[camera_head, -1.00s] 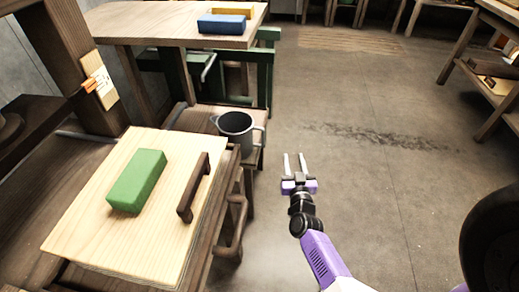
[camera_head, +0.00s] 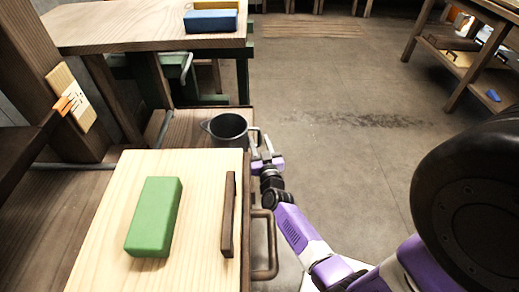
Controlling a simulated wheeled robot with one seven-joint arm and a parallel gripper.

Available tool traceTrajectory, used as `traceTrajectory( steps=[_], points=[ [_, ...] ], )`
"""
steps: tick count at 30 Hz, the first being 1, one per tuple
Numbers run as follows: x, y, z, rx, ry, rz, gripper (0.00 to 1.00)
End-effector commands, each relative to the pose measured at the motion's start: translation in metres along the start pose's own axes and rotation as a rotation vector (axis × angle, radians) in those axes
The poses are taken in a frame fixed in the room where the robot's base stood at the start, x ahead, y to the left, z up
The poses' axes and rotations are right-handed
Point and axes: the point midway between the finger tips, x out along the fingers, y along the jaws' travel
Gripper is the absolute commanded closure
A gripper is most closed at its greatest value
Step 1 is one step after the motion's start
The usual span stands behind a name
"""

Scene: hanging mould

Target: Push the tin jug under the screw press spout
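The grey tin jug (camera_head: 229,129) stands upright on a low wooden stool or shelf (camera_head: 183,133) beyond the pale board, its handle on the right and its lip on the left. My gripper (camera_head: 261,143) is just right of the jug, close to its handle. Whether it touches the handle I cannot tell. The fingers are small here and partly merge with the handle, so their opening is unclear. No screw press spout can be made out for certain; a dark wooden frame (camera_head: 45,70) stands at the left.
A pale board (camera_head: 200,200) with a green block (camera_head: 155,215) and a dark wooden bar (camera_head: 229,215) lies in front of the jug. A wooden table (camera_head: 120,28) holding a blue box (camera_head: 211,20) stands behind. Open floor (camera_head: 340,150) lies to the right.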

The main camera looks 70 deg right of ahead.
Motion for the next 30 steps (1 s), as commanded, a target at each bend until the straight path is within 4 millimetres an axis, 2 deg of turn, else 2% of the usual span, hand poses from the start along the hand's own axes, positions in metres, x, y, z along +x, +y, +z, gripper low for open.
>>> traceTrajectory(
  steps=[3, 9, 20, 21, 27, 30],
  points=[
    [0.019, 0.0, 0.002, 0.0, 0.001, 0.0, 0.62],
    [0.04, 0.0, 0.002, -0.001, 0.0, 0.0, 0.62],
    [0.045, 0.0, 0.0, -0.001, -0.001, -0.001, 0.62],
    [0.045, 0.0, 0.0, -0.001, -0.001, -0.001, 0.64],
    [0.045, 0.0, 0.0, -0.001, -0.001, -0.001, 1.0],
    [0.045, 0.0, 0.0, -0.001, -0.001, -0.001, 1.0]
  ],
)
